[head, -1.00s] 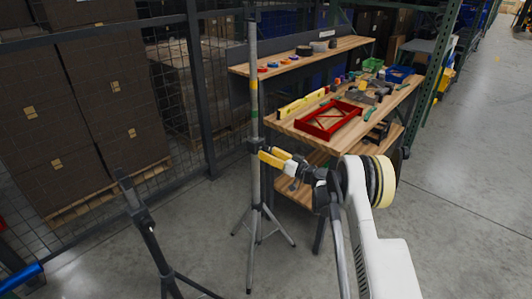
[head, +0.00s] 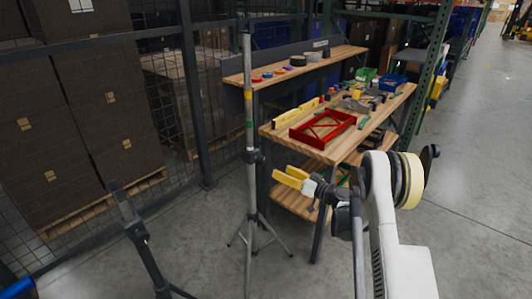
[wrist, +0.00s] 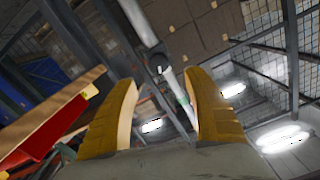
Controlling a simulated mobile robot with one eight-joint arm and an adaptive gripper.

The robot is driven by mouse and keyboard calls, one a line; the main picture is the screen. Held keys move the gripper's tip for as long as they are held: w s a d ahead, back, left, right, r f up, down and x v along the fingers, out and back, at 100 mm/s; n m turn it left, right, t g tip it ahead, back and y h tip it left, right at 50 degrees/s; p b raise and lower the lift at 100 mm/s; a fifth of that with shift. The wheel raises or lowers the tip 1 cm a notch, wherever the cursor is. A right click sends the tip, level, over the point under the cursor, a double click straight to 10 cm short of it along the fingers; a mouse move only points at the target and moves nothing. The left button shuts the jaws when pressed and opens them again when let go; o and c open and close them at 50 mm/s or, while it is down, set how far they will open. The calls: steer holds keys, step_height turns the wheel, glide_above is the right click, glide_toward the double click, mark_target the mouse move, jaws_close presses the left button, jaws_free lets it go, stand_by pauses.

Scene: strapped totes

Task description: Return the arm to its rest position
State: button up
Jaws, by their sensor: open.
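My gripper (head: 284,176) is at the lower middle of the head view, with its yellow fingers pointing left. It is in front of the workbench and to the right of the grey tripod pole (head: 249,150). In the wrist view my gripper's two yellow fingers (wrist: 162,115) stand wide apart. Nothing is held between them. The pole (wrist: 158,65) shows beyond the fingers, and I cannot tell how far off it is. My white arm is at the right of the head view.
The wooden workbench (head: 352,146) bears a red frame (head: 323,129), a yellow level (head: 297,114) and several tools. A second dark stand (head: 148,248) is at lower left. Stacked boxes (head: 40,130) stand behind mesh fencing. The floor (head: 465,215) at right is clear.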

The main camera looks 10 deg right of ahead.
steer(key=s+a+r+g+h, duration=0.1)
steer(key=s+a+r+g, duration=0.25)
steer(key=a+r, duration=0.45)
steer(key=s+a+r+m+g+h, duration=0.1)
steer(key=s+a+r+g+h, duration=0.15)
steer(key=s+r, duration=0.85)
steer(key=s+d+f+m+h, duration=0.1)
steer(key=s+h, duration=0.1)
steer(key=s, duration=0.8)
steer(key=s+d+f+h, duration=0.1)
steer(key=s+h, duration=0.1)
steer(key=s, duration=0.8)
steer(key=s+d+f+m+g+h, duration=0.1)
steer(key=s+h, duration=0.2)
steer(key=s, duration=0.7)
steer(key=shift+d+f+m, duration=0.25)
steer(key=shift+d+m, duration=0.05)
steer(key=shift+d, duration=0.05)
